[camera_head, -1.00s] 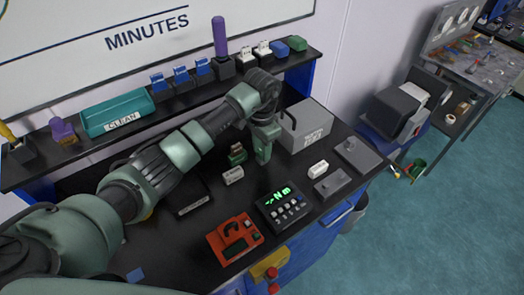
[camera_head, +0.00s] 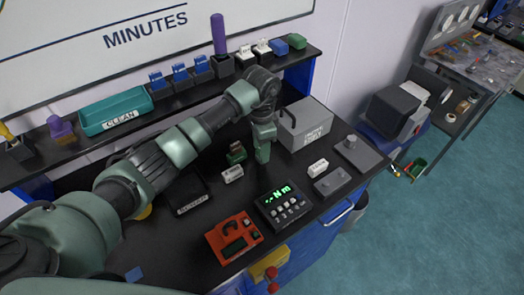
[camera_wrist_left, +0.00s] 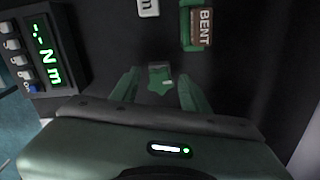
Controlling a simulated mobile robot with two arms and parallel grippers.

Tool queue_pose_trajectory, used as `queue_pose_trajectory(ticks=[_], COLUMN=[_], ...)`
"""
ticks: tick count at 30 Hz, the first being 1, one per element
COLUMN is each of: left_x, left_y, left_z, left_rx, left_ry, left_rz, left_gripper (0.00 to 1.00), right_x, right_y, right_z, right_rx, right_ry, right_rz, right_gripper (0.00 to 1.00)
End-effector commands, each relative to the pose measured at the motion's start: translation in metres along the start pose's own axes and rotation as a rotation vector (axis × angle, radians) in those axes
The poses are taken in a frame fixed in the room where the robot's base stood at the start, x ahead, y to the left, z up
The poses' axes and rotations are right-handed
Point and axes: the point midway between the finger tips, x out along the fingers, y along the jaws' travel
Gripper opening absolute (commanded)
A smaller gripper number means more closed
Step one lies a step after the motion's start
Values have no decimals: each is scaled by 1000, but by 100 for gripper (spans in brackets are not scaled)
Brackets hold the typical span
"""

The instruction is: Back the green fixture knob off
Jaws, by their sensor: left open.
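My left gripper (camera_head: 262,155) points down over the black bench, in front of the grey box. In the left wrist view its two fingers (camera_wrist_left: 158,88) stand apart. A small grey-green piece (camera_wrist_left: 160,76) shows between them, and I cannot tell whether it is the fixture knob or whether a finger touches it. My right gripper is not in view.
A black meter with a lit green display (camera_head: 283,206) and a red device (camera_head: 233,240) sit at the front. A shelf (camera_head: 120,140) runs behind.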

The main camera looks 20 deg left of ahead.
Motion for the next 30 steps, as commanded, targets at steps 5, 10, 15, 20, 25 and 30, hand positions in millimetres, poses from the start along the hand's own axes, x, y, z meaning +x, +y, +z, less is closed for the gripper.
queue_pose_trajectory(ticks=[5,10,15,20,25,30], left_x=[1,2,1,3,2,3], left_y=[-1,-2,-1,-2,-2,-2], left_z=[0,0,0,0,0,0], left_rx=[139,367,518,707,894,1042], left_ry=[0,-1,0,0,-1,-1], left_rz=[-2,-3,-2,-3,-1,-3], left_gripper=[46,46,46,46,46,46], right_x=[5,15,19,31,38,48], right_y=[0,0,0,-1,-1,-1], right_z=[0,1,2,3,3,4], right_rx=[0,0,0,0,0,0], right_ry=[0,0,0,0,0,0], right_rz=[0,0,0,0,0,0], right_gripper=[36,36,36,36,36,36])
